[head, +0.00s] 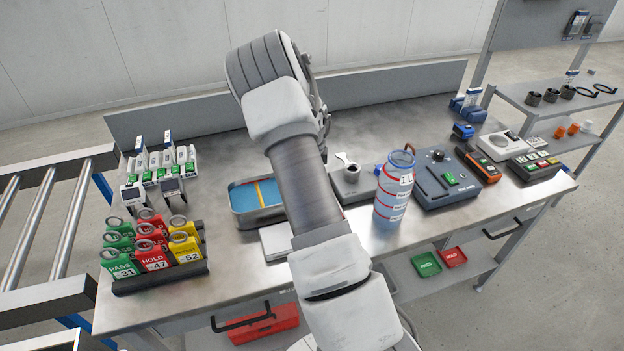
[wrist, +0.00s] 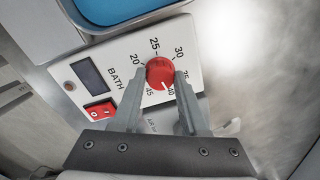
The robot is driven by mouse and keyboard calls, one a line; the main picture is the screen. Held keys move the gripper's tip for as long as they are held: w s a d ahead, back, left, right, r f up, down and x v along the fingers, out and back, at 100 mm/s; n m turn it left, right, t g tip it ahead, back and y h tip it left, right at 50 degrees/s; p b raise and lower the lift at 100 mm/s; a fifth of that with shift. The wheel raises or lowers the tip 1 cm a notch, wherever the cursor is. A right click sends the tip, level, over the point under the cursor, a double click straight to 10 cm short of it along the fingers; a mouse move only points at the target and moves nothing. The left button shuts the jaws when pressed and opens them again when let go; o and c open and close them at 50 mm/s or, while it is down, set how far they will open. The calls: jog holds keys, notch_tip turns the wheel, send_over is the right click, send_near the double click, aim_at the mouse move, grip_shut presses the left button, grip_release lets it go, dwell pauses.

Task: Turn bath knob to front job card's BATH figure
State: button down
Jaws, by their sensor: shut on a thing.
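The bath knob (wrist: 159,71) is red and round, on the white BATH panel (wrist: 115,58). Printed figures 20, 25, 30, 40 and 45 show around it; 35 is partly covered by a finger. A white mark on the knob's lower edge points close to 40. My gripper (wrist: 160,78) is shut on the knob, one finger on each side. In the head view my arm hides the gripper and knob; the panel's white edge (head: 276,241) shows beside the blue bath (head: 254,194). Job cards may be among the white items at the back left (head: 160,168), unreadable here.
A dark screen (wrist: 87,73) and a red 0/1 switch (wrist: 99,110) sit left of the knob. A rack of PASS, HOLD and RETEST tags (head: 160,278) stands at the bench's left. A clear cylinder (head: 394,190) and blue tester (head: 446,180) stand right of my arm.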

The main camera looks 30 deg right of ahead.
dwell(0.3)
jog(key=shift+c, duration=2.2)
grip_release()
notch_tip(320, 180, up, 18)
jog(key=p, duration=0.1)
jog(key=shift+s+a+f, duration=0.25)
jog(key=shift+s+a, duration=0.05)
jog(key=shift+s, duration=0.05)
